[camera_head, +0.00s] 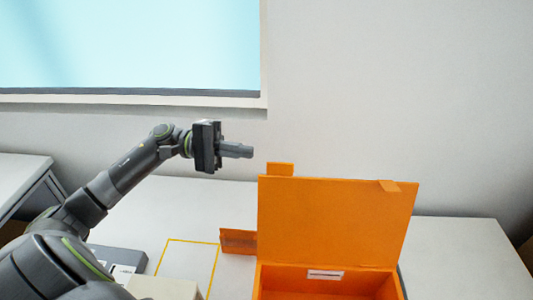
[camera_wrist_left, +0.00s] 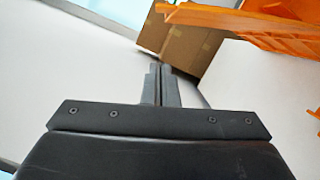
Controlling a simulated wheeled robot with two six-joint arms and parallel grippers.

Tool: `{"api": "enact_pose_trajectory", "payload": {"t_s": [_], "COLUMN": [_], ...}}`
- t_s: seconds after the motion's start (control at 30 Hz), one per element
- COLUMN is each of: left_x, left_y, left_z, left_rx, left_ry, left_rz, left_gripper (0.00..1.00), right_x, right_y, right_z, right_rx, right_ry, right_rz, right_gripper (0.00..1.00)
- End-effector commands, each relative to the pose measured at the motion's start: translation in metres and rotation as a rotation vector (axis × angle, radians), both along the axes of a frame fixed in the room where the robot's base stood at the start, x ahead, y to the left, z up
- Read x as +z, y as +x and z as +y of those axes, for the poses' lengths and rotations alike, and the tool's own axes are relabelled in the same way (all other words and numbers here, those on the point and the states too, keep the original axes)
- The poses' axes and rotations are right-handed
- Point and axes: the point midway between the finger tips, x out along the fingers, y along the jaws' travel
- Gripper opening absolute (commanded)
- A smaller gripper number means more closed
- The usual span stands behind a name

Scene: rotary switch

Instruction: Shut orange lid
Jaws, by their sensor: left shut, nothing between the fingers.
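The orange lid (camera_head: 335,220) stands raised, nearly upright, at the back of the orange box (camera_head: 328,284). The open front of the box shows at the bottom of the head view, with a white label inside. My left gripper (camera_head: 248,151) is shut and empty, to the left of the lid and a little above its top edge, apart from it. In the left wrist view my left gripper (camera_wrist_left: 160,70) also shows with its fingers together, and an orange part (camera_wrist_left: 265,30) shows at upper right. My right gripper is not in view.
The white table (camera_head: 460,255) has free room right of the box. A yellow outlined rectangle (camera_head: 188,262) and a grey device (camera_head: 118,260) lie to the left. A cardboard box (camera_wrist_left: 182,40) shows in the left wrist view. A wall with a window is behind.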

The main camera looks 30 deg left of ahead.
Motion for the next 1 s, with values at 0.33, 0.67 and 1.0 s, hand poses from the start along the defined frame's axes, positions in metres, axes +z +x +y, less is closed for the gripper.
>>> {"api": "enact_pose_trajectory", "payload": {"t_s": [0.33,0.67,1.0], "left_x": [0.010,0.020,0.019], "left_y": [0.012,-0.014,-0.020], "left_z": [-0.057,-0.075,-0.078], "left_rx": [-0.001,0.000,0.000], "left_ry": [-0.006,0.000,0.000], "left_rz": [-0.002,0.001,0.000], "left_gripper": [0.00,0.00,0.00], "right_x": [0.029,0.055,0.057], "right_y": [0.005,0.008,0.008], "right_z": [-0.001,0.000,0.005], "right_rx": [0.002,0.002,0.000], "right_ry": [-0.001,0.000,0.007], "right_rz": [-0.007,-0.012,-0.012], "right_gripper": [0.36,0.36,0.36]}}
